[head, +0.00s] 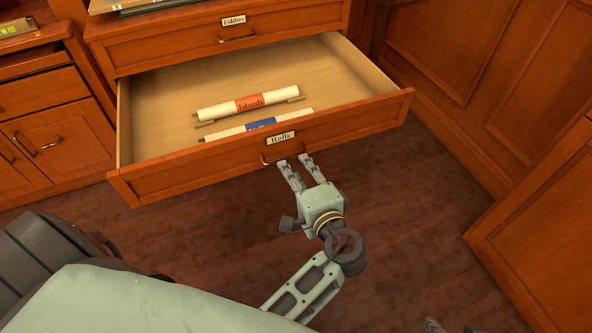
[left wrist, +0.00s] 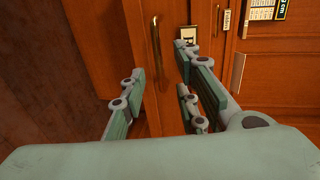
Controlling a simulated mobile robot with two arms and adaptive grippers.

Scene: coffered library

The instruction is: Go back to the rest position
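My left gripper (head: 294,163) is open just in front of the pulled-out drawer labelled Rolls (head: 190,177). Its fingers point at the drawer's brass handle (head: 282,153). In the left wrist view the handle (left wrist: 155,52) shows between the spread fingers (left wrist: 160,72), with nothing gripped; I cannot tell whether a finger touches it. Small grey tips at the bottom edge of the head view look like part of my right gripper (head: 450,327); too little shows to tell its state.
The drawer holds a roll with a red Islands band (head: 250,103) and one with a blue band (head: 262,126), partly hidden by the drawer front. A shut Folders drawer (head: 215,40) is above. Wood panelling (head: 480,60) stands at the right. Bare floor (head: 400,200) lies between.

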